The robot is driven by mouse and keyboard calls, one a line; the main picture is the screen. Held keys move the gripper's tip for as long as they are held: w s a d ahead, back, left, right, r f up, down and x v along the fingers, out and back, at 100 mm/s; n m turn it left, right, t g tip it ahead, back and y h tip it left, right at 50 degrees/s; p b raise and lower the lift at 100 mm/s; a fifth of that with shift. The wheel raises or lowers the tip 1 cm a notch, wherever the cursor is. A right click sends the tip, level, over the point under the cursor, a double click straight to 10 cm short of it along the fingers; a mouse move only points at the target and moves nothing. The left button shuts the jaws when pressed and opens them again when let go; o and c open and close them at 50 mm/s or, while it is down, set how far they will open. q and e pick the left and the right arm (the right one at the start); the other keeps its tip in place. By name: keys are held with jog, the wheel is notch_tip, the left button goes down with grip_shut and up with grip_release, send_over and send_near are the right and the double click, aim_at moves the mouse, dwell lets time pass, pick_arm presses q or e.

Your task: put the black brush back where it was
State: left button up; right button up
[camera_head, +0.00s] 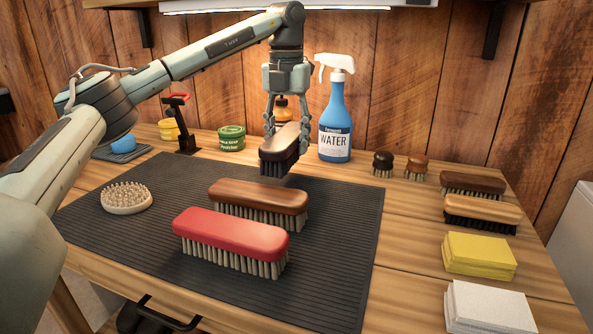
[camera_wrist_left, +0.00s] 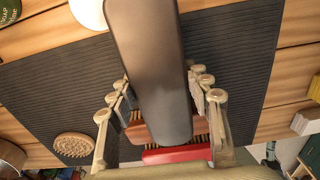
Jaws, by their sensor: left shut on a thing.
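My left gripper (camera_head: 287,128) is shut on the black brush (camera_head: 277,158), holding it by its sides above the back part of the ribbed dark mat (camera_head: 340,245). The brush is tilted, with its dark end toward the head camera. In the left wrist view the brush's long smooth back (camera_wrist_left: 152,70) lies between the fingers (camera_wrist_left: 160,105) and hides much of the mat below. My right gripper is not in view.
A brown brush (camera_head: 258,197), a red brush (camera_head: 232,235) and a round pale brush (camera_head: 126,197) are on the mat. Brushes (camera_head: 480,212) and yellow sponges (camera_head: 479,255) sit at right. The mat's right side is bare.

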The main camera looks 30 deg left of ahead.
pick_arm(q)
notch_tip(320, 180, down, 2)
jog(key=shift+f, duration=0.3)
notch_tip(320, 180, down, 3)
jog(key=shift+f, duration=0.25)
jog(key=o, duration=1.4)
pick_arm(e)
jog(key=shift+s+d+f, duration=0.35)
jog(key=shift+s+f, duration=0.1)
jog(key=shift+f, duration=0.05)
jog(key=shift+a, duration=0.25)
